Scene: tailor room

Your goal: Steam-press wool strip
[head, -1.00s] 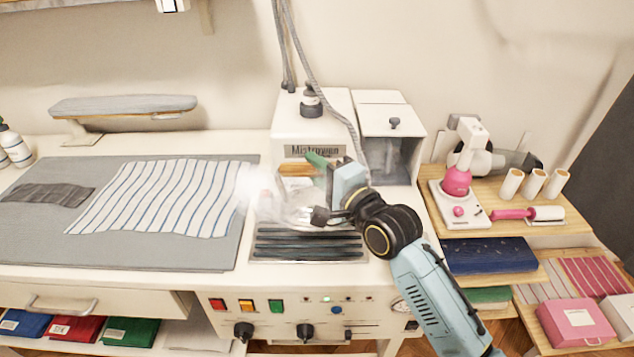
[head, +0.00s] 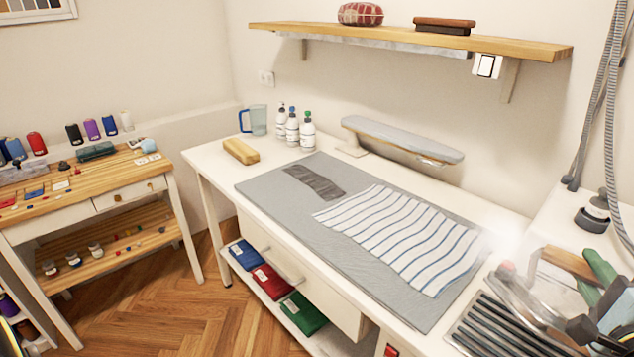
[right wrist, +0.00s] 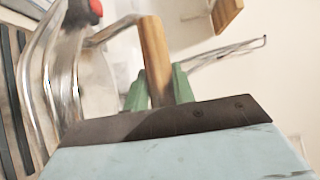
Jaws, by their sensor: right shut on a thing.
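A dark grey wool strip (head: 315,182) lies flat on the left part of the grey pressing mat (head: 275,192). A white cloth with blue stripes (head: 405,238) lies to its right, near but not covering it. My right gripper (head: 596,277), with green fingers, is shut on the wooden handle (right wrist: 154,60) of the metal steam iron (right wrist: 62,85). In the head view the iron (head: 524,295) is at the lower right, over or on the slatted rest (head: 490,328); I cannot tell which. White steam blurs its tip. My left gripper is out of view.
A shelf (head: 400,38) hangs above. Hoses (head: 603,110) run down at the right.

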